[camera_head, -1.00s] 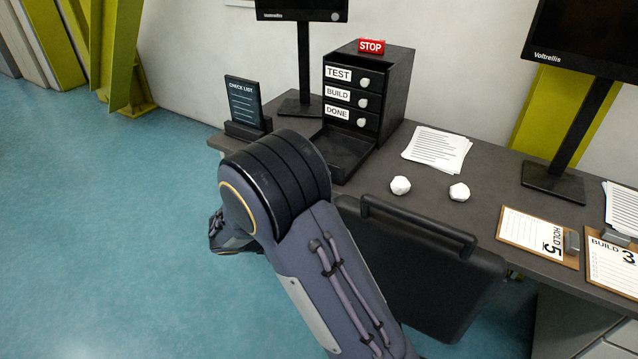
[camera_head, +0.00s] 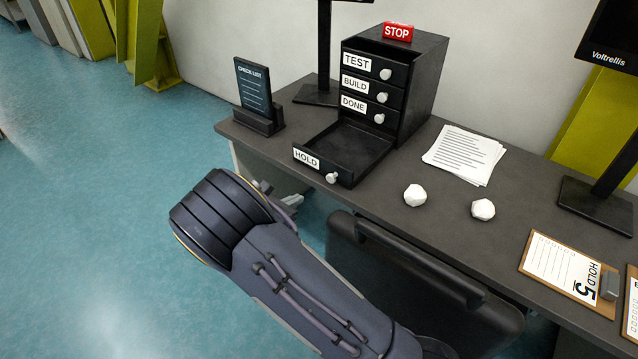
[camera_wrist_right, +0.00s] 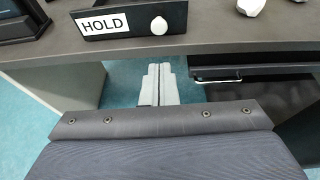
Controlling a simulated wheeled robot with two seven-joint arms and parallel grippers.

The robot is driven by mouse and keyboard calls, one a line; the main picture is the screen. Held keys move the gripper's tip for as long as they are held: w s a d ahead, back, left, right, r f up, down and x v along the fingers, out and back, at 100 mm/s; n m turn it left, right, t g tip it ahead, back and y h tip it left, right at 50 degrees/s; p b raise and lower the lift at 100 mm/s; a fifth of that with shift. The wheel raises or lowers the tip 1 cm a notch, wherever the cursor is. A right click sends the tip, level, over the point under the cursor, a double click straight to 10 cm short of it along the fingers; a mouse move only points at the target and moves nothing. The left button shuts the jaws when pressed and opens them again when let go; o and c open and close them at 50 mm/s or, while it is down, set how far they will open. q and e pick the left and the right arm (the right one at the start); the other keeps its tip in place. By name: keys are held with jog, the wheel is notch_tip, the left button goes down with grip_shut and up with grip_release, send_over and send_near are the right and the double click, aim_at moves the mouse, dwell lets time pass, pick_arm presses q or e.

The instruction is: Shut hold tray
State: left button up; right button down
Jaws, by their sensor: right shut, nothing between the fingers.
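The hold tray (camera_head: 352,146) is the bottom drawer of a black drawer unit (camera_head: 421,88) on the desk. It is pulled out, empty, with its white HOLD label and white knob at the front; its front also shows in the right wrist view (camera_wrist_right: 122,21). My right gripper (camera_head: 292,202) is shut and empty, just off the desk's front edge, below and in front of the tray, apart from it. Its fingers (camera_wrist_right: 158,84) point toward the tray front in the wrist view. My left gripper is not in view.
TEST, BUILD and DONE drawers are shut above the tray, with a red STOP sign (camera_head: 398,32) on top. A checklist stand (camera_head: 254,91) is left of the tray. Two white lumps (camera_head: 415,195) and papers (camera_head: 464,154) lie to the right. A dark chair back (camera_head: 430,290) stands before the desk.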

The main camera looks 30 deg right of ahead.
send_near(330, 180)
jog(key=x, duration=0.5)
jog(key=shift+f, duration=0.15)
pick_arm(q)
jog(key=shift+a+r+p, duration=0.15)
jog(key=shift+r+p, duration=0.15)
pick_arm(e)
jog(key=shift+w+d, duration=0.3)
jog(key=shift+d, duration=0.35)
